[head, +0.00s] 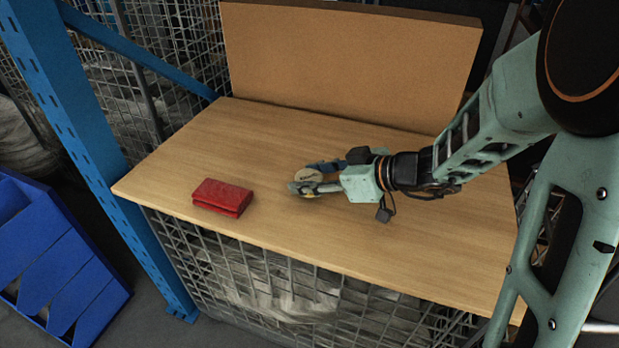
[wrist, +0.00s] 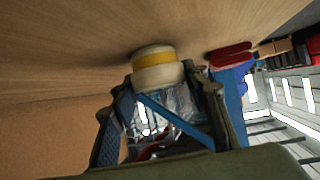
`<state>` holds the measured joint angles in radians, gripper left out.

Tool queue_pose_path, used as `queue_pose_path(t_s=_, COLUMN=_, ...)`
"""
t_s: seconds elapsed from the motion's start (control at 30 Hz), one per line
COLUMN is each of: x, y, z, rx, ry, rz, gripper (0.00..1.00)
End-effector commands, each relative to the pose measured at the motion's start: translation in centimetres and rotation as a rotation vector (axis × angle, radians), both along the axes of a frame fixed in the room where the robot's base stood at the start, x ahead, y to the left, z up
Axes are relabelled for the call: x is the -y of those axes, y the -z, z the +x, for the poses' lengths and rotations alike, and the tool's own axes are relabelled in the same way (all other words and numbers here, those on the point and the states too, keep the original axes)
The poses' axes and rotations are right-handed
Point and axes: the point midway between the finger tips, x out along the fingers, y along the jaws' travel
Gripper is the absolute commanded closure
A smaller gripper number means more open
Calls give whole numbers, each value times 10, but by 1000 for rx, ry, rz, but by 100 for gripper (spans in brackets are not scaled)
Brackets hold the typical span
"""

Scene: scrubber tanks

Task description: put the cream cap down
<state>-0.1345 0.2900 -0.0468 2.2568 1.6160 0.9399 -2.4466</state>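The cream cap (head: 307,175) is a small round piece with a yellow band, at the middle of the wooden shelf top (head: 365,235). In the wrist view the cap (wrist: 158,72) sits between the fingertips, its yellow band facing up in the picture. My gripper (head: 308,181) reaches in from the right, low over the wood, with one finger on each side of the cap. In the wrist view my gripper (wrist: 160,84) appears shut on it. The fingers partly hide the cap in the head view. I cannot tell whether the cap touches the wood.
A red folded wallet-like object (head: 222,196) lies left of my gripper; it also shows in the wrist view (wrist: 231,55). A tan board (head: 345,60) stands along the back. A blue post (head: 70,90) rises at the left. The wood in front of my gripper is clear.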

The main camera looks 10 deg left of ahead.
Motion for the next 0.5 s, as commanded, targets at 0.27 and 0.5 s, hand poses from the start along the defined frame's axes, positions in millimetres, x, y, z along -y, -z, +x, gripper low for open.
queue_pose_path(t_s=0.27, x=0, y=-1, z=0, rx=0, ry=0, rz=0, gripper=42)
queue_pose_path(t_s=0.5, x=0, y=-4, z=0, rx=0, ry=0, rz=0, gripper=42)
